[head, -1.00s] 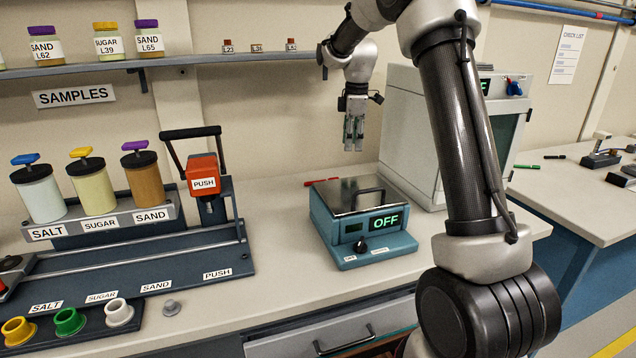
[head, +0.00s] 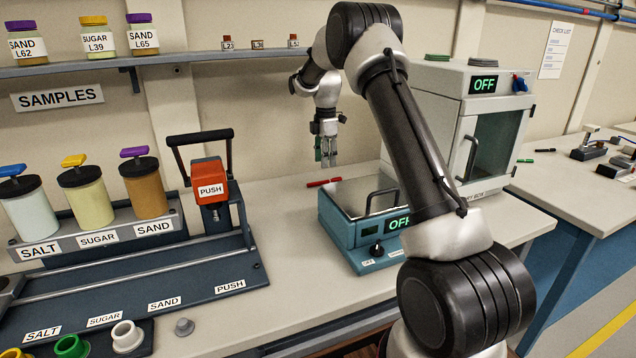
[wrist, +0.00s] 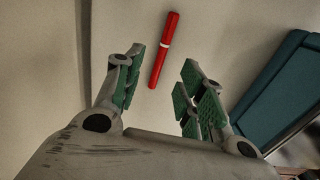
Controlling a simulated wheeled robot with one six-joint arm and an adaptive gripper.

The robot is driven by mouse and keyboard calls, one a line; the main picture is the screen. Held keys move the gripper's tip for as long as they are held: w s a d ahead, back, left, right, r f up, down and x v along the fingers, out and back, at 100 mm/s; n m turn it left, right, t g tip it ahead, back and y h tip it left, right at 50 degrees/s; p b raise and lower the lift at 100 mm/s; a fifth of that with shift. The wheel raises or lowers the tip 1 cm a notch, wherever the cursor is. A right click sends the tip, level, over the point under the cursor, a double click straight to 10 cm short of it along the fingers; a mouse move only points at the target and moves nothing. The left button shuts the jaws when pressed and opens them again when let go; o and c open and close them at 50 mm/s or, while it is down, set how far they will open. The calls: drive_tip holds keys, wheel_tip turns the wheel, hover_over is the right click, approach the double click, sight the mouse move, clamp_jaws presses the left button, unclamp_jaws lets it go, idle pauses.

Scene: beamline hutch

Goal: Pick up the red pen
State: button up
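The red pen (head: 323,183) lies on the grey-white bench behind the teal device. In the wrist view the pen (wrist: 164,50) has a white band and lies lengthwise, slightly tilted, beyond and between my fingers. My gripper (head: 326,160) points down above the bench, close to the pen in the head view. Its green-padded fingers are spread apart in the wrist view (wrist: 160,82), with nothing between the pads. The pen is not touched by the fingers.
The teal device (head: 345,232) with a display reading OFF stands just right of the pen; its edge shows in the wrist view (wrist: 275,80). A white cabinet (head: 455,110) stands further right. The wall is close behind the pen. Bench left of it is clear.

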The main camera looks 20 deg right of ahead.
sight(325, 182)
drive_tip(key=f, duration=0.7)
drive_tip(key=shift+s+a+f, duration=0.1)
drive_tip(key=shift+a+f, duration=0.15)
drive_tip(key=shift+a, duration=0.1)
drive_tip(key=c, duration=0.8)
